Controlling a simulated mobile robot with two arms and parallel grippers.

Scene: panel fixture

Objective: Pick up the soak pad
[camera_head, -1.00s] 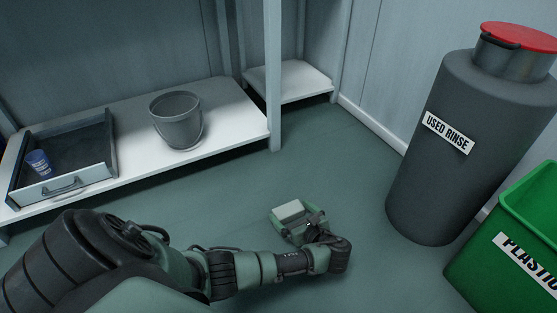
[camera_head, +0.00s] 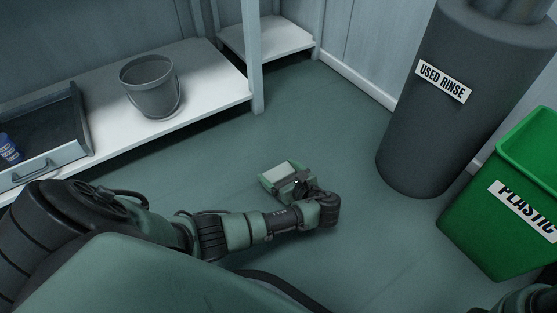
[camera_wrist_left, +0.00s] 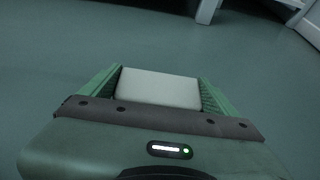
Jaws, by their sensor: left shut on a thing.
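The soak pad (camera_head: 276,171) is a pale, flat block between the green fingers of my left gripper (camera_head: 281,177), over the dark green floor. In the left wrist view the pad (camera_wrist_left: 158,88) fills the space between the two fingers, one at each side of it, and my left gripper (camera_wrist_left: 158,84) is shut on it. I cannot tell how high the pad is above the floor.
A low white shelf (camera_head: 205,102) carries a grey bucket (camera_head: 149,90) and an open drawer tray (camera_head: 45,135) with a blue cup (camera_head: 9,150). A grey used-rinse drum (camera_head: 425,125) and a green plastic bin (camera_head: 500,230) stand at the right. The floor (camera_head: 325,110) between is clear.

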